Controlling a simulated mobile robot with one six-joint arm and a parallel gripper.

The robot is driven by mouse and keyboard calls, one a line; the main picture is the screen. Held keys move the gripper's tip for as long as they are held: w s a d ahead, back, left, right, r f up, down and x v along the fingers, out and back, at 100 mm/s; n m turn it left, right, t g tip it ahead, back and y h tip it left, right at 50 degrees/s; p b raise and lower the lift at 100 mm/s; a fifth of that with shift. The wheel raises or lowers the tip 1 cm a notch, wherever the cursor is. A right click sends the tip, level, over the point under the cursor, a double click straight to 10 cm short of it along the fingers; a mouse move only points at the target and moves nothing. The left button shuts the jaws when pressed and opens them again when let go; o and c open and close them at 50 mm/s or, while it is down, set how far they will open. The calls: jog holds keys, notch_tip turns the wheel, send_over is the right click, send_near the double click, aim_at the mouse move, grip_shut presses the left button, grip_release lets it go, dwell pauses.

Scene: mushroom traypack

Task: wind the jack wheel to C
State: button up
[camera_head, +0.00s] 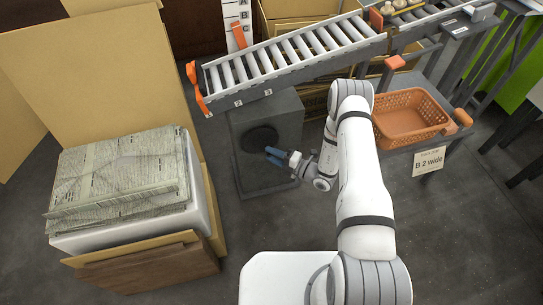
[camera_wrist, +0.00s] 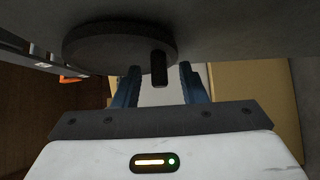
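The jack wheel (camera_head: 262,139) is a dark disc on the face of a grey block (camera_head: 284,118) under the roller conveyor. In the wrist view the wheel (camera_wrist: 100,43) shows edge-on with a dark handle peg (camera_wrist: 159,70) standing out from it. My gripper (camera_head: 271,156) has blue fingers beside the wheel. In the wrist view my gripper (camera_wrist: 160,84) is open, with the peg between the fingertip lines and gaps on both sides; I cannot tell its depth. A white scale (camera_head: 231,42) carries A, B and C; an orange marker (camera_head: 238,36) is near C.
The roller conveyor (camera_head: 260,66) slopes above the wheel. An orange basket (camera_head: 410,118) stands right of my arm, above a "B 2 wide" card (camera_head: 429,161). A carton (camera_head: 150,262) with newspaper sheets (camera_head: 120,175) stands at left. Dark floor (camera_head: 235,225) is clear in between.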

jog(key=shift+a, duration=0.15)
jog(key=shift+c, duration=0.5)
grip_shut()
